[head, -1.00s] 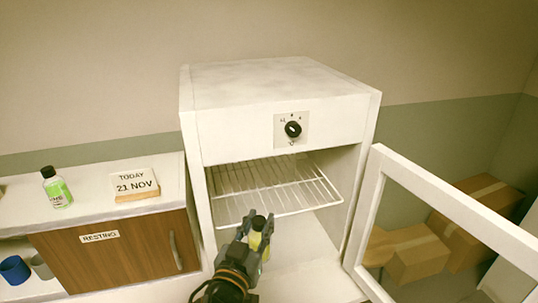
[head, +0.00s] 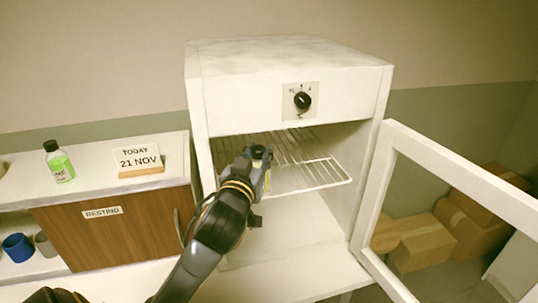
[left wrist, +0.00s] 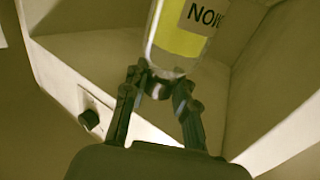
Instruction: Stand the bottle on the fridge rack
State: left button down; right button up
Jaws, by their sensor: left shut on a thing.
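My left gripper (head: 256,163) is shut on a small clear bottle with a dark cap (head: 258,152) and yellow contents, and it is at the open front of the white fridge (head: 290,75). The bottle looks roughly upright, its body mostly hidden by the fingers in the head view. The wire fridge rack (head: 318,174) lies behind and to the right of the gripper. I cannot tell whether the bottle touches it. My right gripper is not in view.
The fridge door (head: 455,170) stands open at the right. Blue (head: 17,246) and grey cups sit on the shelf. Cardboard boxes (head: 420,240) lie behind the door.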

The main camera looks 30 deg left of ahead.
pick_arm(q)
jog(key=w+a+f+p, duration=0.1)
jog(key=w, duration=0.3)
jog(key=w+a+f+p, duration=0.2)
jog(key=w, duration=0.3)
jog(key=shift+a+f, duration=0.25)
jog(key=shift+w, duration=0.15)
jog(key=shift+f, duration=0.15)
jog(key=c, duration=1.1)
grip_release()
jog(key=shift+o, duration=0.2)
